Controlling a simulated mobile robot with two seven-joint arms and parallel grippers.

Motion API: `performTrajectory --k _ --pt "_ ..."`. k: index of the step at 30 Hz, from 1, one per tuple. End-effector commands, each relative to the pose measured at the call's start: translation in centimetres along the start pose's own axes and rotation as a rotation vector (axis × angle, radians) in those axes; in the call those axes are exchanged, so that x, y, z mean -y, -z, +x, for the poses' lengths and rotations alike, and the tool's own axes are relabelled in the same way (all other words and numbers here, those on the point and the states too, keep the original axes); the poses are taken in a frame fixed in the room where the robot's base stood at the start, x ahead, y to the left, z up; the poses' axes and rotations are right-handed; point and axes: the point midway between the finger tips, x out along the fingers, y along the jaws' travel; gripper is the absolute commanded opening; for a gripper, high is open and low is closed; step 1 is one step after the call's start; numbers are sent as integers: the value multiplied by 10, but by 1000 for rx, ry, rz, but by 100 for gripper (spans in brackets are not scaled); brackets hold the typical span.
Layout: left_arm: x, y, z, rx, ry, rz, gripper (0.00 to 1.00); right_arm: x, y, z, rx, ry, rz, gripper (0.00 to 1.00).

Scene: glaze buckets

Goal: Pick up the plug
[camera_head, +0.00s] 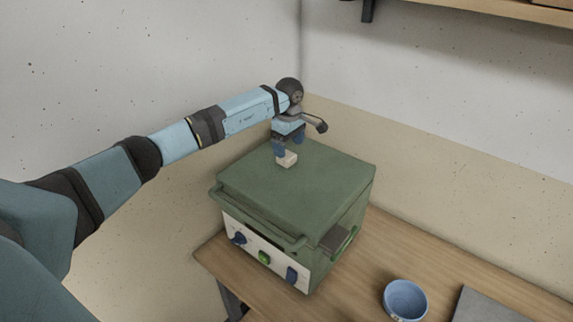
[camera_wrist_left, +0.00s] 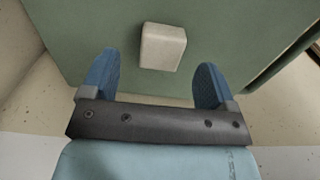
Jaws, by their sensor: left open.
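The plug (camera_head: 287,160) is a small off-white block on top of the green kiln-like box (camera_head: 330,172). It also shows in the left wrist view as a pale rounded block (camera_wrist_left: 163,47) on the green surface. My left gripper (camera_head: 288,148) is over the box top, close to the plug. In the left wrist view its two blue fingers (camera_wrist_left: 153,75) are open, with the plug between their lines and just beyond the tips. I cannot tell the exact height gap. My right gripper is not in view.
The green box stands on a wooden table (camera_head: 440,262), with a front handle bar and several knobs. A blue bowl (camera_head: 405,299) and a grey slab (camera_head: 484,305) lie to the right. Walls close in behind, and a shelf (camera_head: 500,8) hangs at the top right.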

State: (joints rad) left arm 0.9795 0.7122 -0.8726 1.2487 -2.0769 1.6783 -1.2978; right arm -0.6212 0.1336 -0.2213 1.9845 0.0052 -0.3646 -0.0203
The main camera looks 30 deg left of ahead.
Motion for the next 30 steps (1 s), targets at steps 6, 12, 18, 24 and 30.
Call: performTrajectory --k 6,12,18,24,30 --pt "4 2 32 2 4 -1 81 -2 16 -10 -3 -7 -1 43" --pt "3 2 46 1 1 -1 81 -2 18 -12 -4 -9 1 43" --pt "3 2 46 1 1 -1 76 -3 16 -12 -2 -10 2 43" --pt "3 2 46 1 1 -1 30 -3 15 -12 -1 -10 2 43" --pt "3 2 46 1 0 -1 25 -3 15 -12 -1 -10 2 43"
